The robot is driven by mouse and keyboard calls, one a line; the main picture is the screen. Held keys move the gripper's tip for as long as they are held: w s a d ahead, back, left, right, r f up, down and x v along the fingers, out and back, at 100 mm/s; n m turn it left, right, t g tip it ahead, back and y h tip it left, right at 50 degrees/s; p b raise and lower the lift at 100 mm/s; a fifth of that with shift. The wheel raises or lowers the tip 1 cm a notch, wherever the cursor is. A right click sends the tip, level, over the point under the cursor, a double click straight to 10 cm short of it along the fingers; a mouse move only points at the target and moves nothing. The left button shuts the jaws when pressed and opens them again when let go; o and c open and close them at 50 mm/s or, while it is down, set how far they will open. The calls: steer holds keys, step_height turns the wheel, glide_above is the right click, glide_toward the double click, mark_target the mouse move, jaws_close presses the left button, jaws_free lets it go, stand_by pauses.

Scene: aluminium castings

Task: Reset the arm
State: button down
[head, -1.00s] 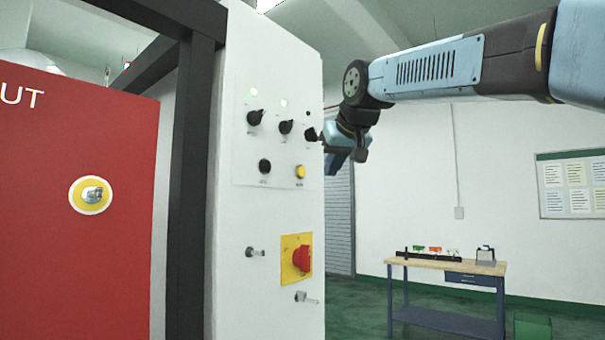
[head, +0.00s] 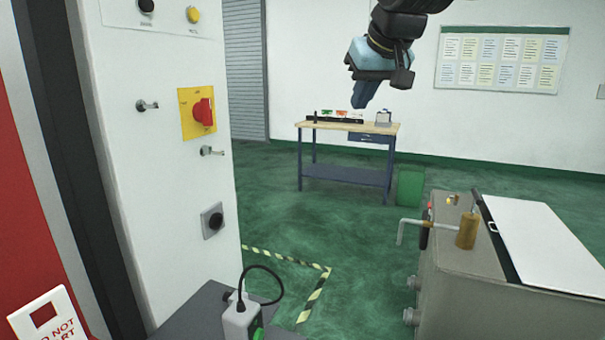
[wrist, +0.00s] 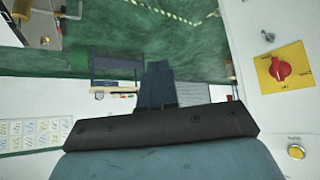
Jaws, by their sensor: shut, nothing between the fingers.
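My gripper (head: 365,101) hangs in the upper middle of the head view, pointing down, in free air in front of the far wall. In the wrist view my gripper (wrist: 156,68) shows its two dark fingers together, shut and empty. The white control panel (head: 180,255) stands to its left, apart from it. A red rotary switch on a yellow plate (head: 197,112) is on that panel; the switch (wrist: 280,69) also shows at the right of the wrist view.
A grey metal tank (head: 460,290) with a brass fitting and bent pipe stands at lower right. A workbench (head: 345,128) and a green bin (head: 410,187) are farther back. A grey box with a cable (head: 240,318) is at the bottom. Green floor between is clear.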

steer(key=s+d+f+m+g+h, duration=0.1)
steer(key=s+d+f, duration=0.5)
steer(key=s+f, duration=0.2)
steer(key=s+d+f+m+g+h, duration=0.1)
steer(key=s+d+f, duration=0.5)
steer(key=f, duration=0.6)
steer(key=shift+s+d+m, duration=0.35)
steer(key=shift+s+m, duration=0.45)
steer(key=shift+s, duration=0.2)
